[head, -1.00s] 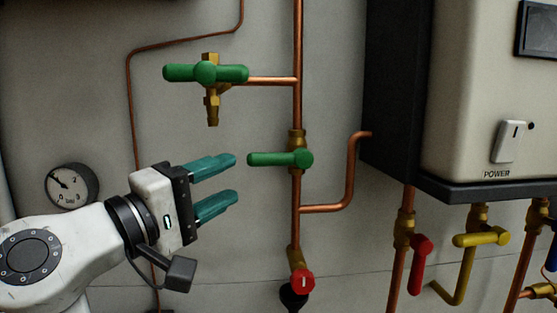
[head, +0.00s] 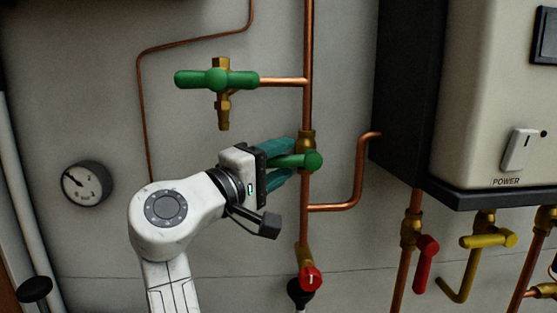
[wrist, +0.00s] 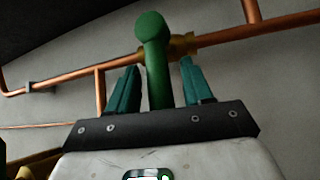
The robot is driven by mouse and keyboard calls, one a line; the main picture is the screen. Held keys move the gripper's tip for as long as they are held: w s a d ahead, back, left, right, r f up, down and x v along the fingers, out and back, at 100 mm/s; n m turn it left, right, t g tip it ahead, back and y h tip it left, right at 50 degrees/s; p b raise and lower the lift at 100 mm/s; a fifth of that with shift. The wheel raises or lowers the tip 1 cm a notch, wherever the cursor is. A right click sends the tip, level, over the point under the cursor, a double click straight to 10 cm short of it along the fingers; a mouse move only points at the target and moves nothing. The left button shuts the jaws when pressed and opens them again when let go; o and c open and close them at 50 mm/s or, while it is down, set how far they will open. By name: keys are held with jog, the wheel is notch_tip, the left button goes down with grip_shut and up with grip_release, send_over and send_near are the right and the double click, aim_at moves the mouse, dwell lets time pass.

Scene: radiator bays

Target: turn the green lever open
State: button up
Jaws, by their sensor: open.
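The green lever (head: 296,160) sits on a brass valve on the vertical copper pipe in the head view, pointing left, across the pipe. In the wrist view the green lever (wrist: 157,75) runs up between the two teal fingers to its round hub. My gripper (head: 280,163) is open around the lever, one finger above it and one below. In the wrist view my gripper (wrist: 158,85) shows a gap on each side of the lever.
Another green handle (head: 217,79) is on a brass tap above left. A red knob (head: 310,279) is below on the same pipe. A boiler (head: 480,100) with red (head: 425,262) and yellow (head: 486,240) levers stands right. A gauge (head: 87,184) is at left.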

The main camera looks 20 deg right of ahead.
grip_shut()
dwell(0.3)
jog(key=shift+f, duration=0.15)
dwell(0.3)
jog(key=d+f+n+t+y+b, duration=0.1)
jog(key=n+t+y, duration=0.3)
jog(key=n, duration=0.6)
jog(key=s+d+f+n+t+y+b, duration=0.1)
jog(key=n+t+y+b, duration=0.3)
jog(key=n+t, duration=0.4)
jog(key=d+f+n+t+y+b, duration=0.2)
jog(key=n+t+y, duration=0.4)
jog(key=n, duration=0.6)
jog(key=shift+s+d+f+n+b, duration=0.35)
jog(key=shift+s+d+f+n, duration=0.05)
jog(key=shift+d+f, duration=0.35)
jog(key=shift+n+y, duration=0.3)
jog(key=shift+y, duration=0.1)
grip_release()
